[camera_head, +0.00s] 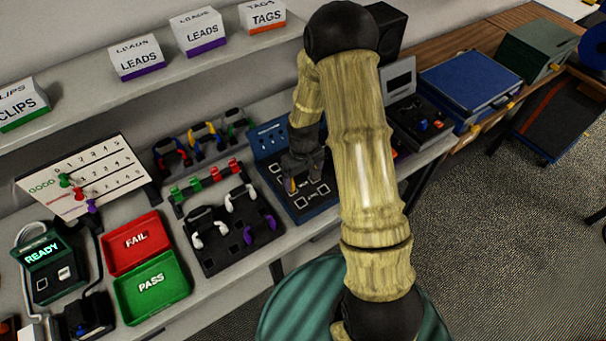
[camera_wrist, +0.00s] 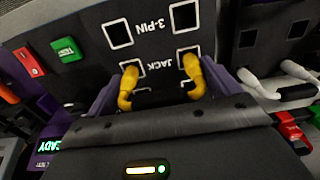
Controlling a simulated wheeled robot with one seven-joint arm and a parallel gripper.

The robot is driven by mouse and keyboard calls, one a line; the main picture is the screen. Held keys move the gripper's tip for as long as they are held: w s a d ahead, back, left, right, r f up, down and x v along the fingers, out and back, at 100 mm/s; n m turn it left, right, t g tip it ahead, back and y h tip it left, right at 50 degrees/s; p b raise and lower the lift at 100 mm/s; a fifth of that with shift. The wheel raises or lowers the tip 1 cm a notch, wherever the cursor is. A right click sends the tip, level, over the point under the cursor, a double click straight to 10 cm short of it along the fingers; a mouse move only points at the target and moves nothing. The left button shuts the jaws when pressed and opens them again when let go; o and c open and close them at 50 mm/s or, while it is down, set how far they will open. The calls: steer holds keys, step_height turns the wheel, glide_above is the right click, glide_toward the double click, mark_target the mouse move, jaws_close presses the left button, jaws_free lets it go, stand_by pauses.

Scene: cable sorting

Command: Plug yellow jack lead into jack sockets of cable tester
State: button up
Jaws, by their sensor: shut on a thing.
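The plug ends are at the lower pair of square sockets beside the word JACK, on the dark panel of the cable tester (camera_wrist: 152,46). I cannot tell whether the plugs are inside the sockets or just over them. In the head view my gripper (camera_head: 303,165) is low over the blue cable tester (camera_head: 318,207), with a bit of yellow (camera_head: 290,185) showing.
A dark rack (camera_head: 238,262) with white and purple leads stands left of the tester. Red FAIL (camera_head: 137,242) and green PASS (camera_head: 152,286) trays lie farther left. More leads (camera_head: 203,138) hang behind. A dark device (camera_head: 422,125) stands to the right, partly behind my arm.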

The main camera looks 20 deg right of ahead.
stand_by(0.3)
steer(key=o, duration=0.8)
steer(key=shift+c, duration=0.2)
steer(key=shift+r+p, duration=3.05)
steer(key=shift+r, duration=0.95)
steer(key=shift+r, duration=0.1)
